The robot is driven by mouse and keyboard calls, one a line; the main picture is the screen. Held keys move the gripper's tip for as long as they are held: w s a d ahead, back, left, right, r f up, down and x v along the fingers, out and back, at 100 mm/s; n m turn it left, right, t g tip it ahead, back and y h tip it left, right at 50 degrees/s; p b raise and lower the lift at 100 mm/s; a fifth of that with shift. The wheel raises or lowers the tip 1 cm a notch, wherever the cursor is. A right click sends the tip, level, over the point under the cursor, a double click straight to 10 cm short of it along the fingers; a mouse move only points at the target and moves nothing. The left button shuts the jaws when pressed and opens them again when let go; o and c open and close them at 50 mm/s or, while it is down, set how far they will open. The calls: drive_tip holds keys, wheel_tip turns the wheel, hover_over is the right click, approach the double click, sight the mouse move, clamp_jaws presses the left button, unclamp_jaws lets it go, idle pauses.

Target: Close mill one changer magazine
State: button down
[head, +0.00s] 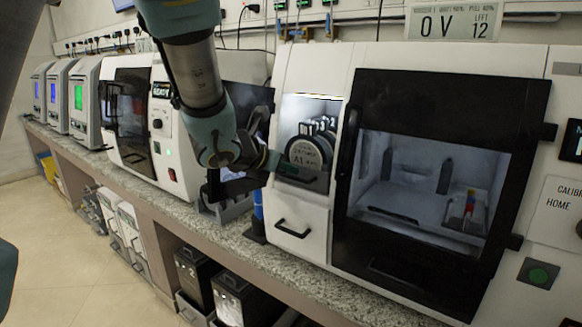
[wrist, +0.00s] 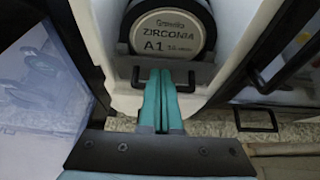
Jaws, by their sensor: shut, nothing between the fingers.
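The mill with the lit bay (head: 340,60) stands on the counter at right. The magazine's front seems to stand forward of the lit opening; how far I cannot tell. My gripper (head: 272,160) is at the magazine's front, left of the disc's face. In the wrist view my teal fingers (wrist: 165,72) are together and empty, over the middle of the magazine's black handle (wrist: 190,82). Whether they touch it I cannot tell.
A white drawer with a black handle (head: 294,229) is below the magazine. The mill's dark-framed window door (head: 445,105) is shut, right of the bay. Another white machine (head: 130,120) stands left, behind my arm. The granite counter's front strip (head: 300,268) is clear.

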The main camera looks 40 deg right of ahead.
sight(302, 161)
drive_tip(key=shift+w+d+f, duration=0.1)
drive_tip(key=shift+d+f, duration=0.2)
drive_tip(key=shift+d, duration=0.15)
drive_tip(key=d+b, duration=0.1)
drive_tip(key=d, duration=0.1)
drive_tip(key=w+d+b, duration=0.1)
drive_tip(key=d, duration=0.1)
drive_tip(key=shift+w+d+f, duration=0.1)
drive_tip(key=shift+d+f, duration=0.05)
drive_tip(key=shift+d, duration=0.15)
drive_tip(key=shift+d+r, duration=0.1)
drive_tip(key=shift+r, duration=0.2)
drive_tip(key=shift+r, duration=0.1)
